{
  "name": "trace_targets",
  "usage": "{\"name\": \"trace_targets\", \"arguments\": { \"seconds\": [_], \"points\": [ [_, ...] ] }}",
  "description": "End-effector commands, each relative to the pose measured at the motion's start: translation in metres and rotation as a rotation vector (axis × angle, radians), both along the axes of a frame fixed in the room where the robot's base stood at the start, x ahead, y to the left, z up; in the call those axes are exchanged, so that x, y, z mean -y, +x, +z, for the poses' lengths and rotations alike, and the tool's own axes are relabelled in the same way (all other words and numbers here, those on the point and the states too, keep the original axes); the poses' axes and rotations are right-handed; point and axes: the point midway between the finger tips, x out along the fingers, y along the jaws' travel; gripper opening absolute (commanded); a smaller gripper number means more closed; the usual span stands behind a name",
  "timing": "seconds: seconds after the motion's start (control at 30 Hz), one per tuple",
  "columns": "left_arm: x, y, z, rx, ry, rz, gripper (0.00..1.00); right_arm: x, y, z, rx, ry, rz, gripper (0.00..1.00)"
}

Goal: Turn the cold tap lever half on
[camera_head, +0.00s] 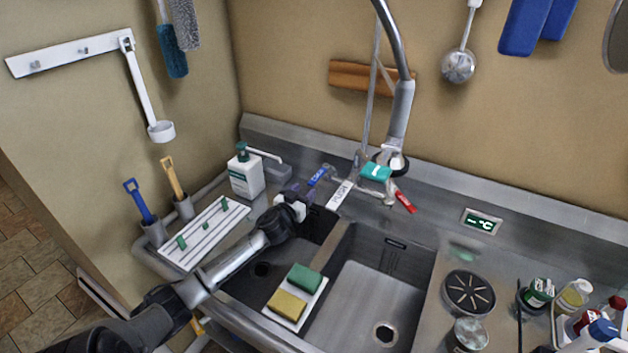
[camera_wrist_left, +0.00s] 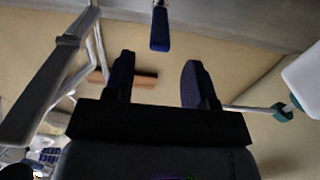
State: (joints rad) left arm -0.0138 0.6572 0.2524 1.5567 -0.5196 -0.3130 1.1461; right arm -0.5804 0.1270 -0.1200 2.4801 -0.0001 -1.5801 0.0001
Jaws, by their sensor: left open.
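The cold tap lever (camera_head: 318,176) is blue and lettered. It sits at the left end of the tap body behind the sinks. In the left wrist view the blue lever (camera_wrist_left: 160,28) shows beyond the fingertips, in line with the gap between them. My left gripper (camera_head: 298,190) is just left and in front of the lever, above the back of the left sink. Its two dark fingers (camera_wrist_left: 156,80) are apart with nothing between them, and I see no contact with the lever. The red lever (camera_head: 405,202) is on the tap's right side. My right gripper is not in view.
A soap bottle (camera_head: 246,176) stands left of my gripper. A white PUSH tag (camera_head: 341,194) and a teal block (camera_head: 376,172) are by the tap. A tray with two sponges (camera_head: 296,302) sits between me and the tap. The right basin (camera_head: 362,305) looks empty.

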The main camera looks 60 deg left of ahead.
Motion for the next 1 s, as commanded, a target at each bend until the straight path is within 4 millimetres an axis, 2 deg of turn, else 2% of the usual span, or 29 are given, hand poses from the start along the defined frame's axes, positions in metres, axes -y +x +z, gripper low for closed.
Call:
{"name": "trace_targets", "arguments": {
  "seconds": [0.2, 0.4, 0.67, 1.0],
  "points": [
    [-0.017, 0.031, 0.001, 0.0, 0.001, 0.001, 0.51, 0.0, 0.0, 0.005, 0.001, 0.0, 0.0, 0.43],
    [-0.027, 0.05, 0.0, 0.0, 0.001, 0.002, 0.51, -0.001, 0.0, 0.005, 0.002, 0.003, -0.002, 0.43],
    [-0.032, 0.06, 0.0, 0.0, 0.001, 0.0, 0.51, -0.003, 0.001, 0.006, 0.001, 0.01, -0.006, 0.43],
    [-0.033, 0.061, 0.0, -0.002, 0.001, 0.0, 0.51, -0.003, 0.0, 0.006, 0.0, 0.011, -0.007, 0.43]
  ]
}}
